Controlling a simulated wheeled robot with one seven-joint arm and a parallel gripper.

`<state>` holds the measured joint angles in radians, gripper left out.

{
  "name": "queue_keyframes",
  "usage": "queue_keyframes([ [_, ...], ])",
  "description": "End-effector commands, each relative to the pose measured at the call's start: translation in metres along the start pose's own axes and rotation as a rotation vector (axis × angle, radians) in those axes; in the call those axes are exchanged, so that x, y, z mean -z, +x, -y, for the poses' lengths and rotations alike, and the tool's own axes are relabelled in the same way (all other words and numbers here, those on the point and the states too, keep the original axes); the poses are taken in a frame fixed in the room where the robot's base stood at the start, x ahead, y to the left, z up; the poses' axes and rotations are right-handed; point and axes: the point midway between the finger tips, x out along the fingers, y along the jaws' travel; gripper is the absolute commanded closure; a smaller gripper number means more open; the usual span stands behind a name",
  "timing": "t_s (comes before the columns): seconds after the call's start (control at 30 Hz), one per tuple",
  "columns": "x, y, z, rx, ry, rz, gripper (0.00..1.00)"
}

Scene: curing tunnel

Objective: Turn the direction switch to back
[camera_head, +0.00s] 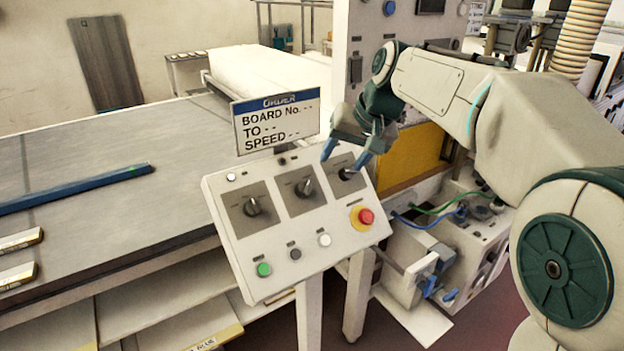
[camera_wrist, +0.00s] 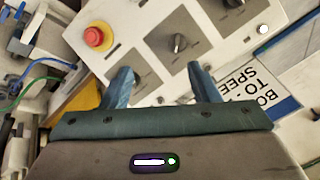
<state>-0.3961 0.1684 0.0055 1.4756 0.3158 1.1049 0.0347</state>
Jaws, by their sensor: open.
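A sloped control panel (camera_head: 296,263) carries three dark rotary switches in a row: a left one (camera_head: 252,206), a middle one (camera_head: 305,187) and a right one (camera_head: 347,173). Their labels are too small to read, so I cannot tell which is the direction switch. My gripper (camera_head: 343,163) is open and empty over the panel's upper right, near the middle and right switches. In the wrist view the middle switch (camera_wrist: 178,43) shows beyond the gap between my fingertips (camera_wrist: 158,70). The right switch's knob is hidden there behind the left finger.
A red emergency button (camera_head: 366,216) sits at the panel's right. Green (camera_head: 263,269), dark (camera_head: 295,254) and white (camera_head: 324,240) buttons line its lower part. An order sign (camera_head: 277,120) stands above the panel's top edge, close to my gripper. A wide grey table (camera_head: 110,190) lies left.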

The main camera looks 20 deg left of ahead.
Motion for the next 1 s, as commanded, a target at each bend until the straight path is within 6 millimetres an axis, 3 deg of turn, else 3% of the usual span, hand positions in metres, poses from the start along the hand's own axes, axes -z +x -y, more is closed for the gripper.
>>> queue_keyframes([
  [0.1, 0.014, 0.005, 0.02, 0.032, -0.019, 0.0, 0.45],
  [0.33, 0.019, 0.022, 0.028, 0.044, -0.025, 0.002, 0.45],
  [0.8, 0.019, 0.115, 0.031, 0.041, -0.024, 0.003, 0.45],
  [1.0, 0.019, 0.138, 0.032, 0.042, -0.024, 0.0, 0.45],
])
